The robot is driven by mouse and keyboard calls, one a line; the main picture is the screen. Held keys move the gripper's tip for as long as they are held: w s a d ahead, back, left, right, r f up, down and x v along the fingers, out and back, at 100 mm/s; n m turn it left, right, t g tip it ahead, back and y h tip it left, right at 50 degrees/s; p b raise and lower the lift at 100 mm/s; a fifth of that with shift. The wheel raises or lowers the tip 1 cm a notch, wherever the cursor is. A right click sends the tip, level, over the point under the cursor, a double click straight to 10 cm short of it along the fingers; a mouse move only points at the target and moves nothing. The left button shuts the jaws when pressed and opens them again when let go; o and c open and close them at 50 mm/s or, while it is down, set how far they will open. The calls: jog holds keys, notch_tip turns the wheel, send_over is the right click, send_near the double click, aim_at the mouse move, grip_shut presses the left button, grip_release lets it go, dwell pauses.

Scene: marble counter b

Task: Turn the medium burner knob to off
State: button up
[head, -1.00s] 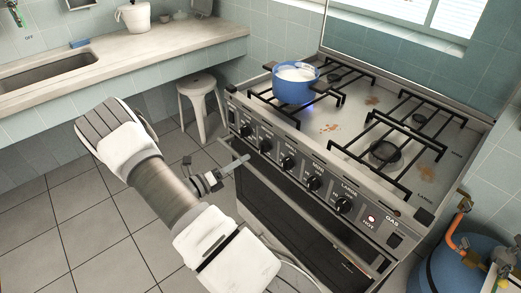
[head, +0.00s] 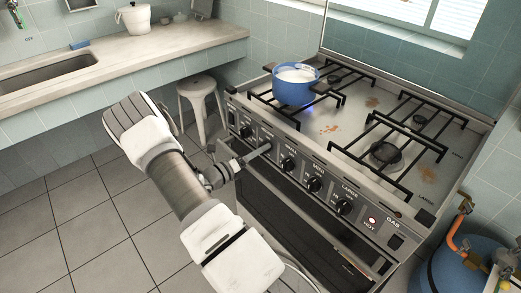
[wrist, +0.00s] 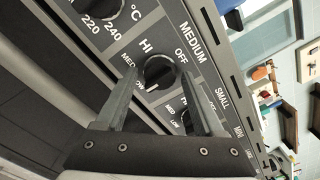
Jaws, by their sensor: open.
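The medium burner knob (wrist: 160,72) is black and round, with HI, MED, LOW and OFF printed around it in the wrist view. A white mark shows at its lower edge, away from OFF. My gripper (wrist: 161,62) is open, its two fingers on either side of the knob; I cannot tell whether they touch it. In the head view my gripper (head: 254,156) is at the stove's front panel and hides much of this knob.
The small knob (wrist: 187,118) is close to my right finger in the wrist view. The oven dial (wrist: 94,22) is on the other side. The large knob (head: 343,206) is farther right. A white stool (head: 200,90) stands left of the stove.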

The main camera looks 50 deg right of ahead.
jog(key=c, duration=0.8)
jog(key=shift+m+b, duration=1.1)
jog(key=shift+m, duration=1.8)
jog(key=shift+m+b, duration=1.4)
jog(key=shift+m, duration=1.4)
